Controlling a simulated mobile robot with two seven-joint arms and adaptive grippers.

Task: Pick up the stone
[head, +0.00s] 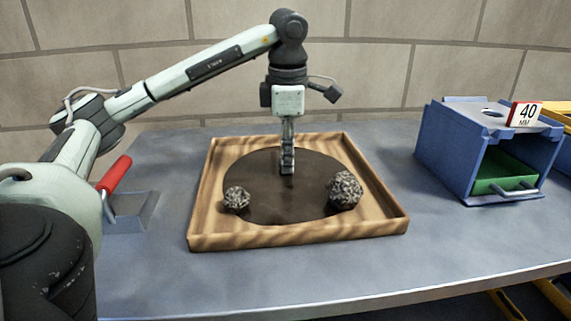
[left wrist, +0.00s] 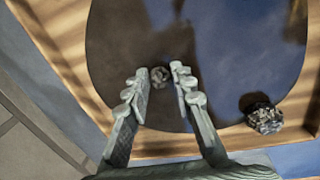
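My left gripper (head: 287,168) points straight down over the dark round patch in the wooden tray (head: 300,241). In the left wrist view its two fingers (left wrist: 160,72) are apart, with a small grey stone (left wrist: 161,76) in the gap between the tips. I cannot tell whether they touch it. In the head view that spot is hidden by the fingers. A small speckled stone (head: 237,198) lies left of the gripper. A larger speckled stone (head: 345,190) lies to its right. One stone (left wrist: 265,115) shows at the right of the left wrist view. My right gripper is out of view.
The tray has a low raised rim. A red handle (head: 114,174) is at the left, near my arm. The front of the grey table (head: 300,280) is clear.

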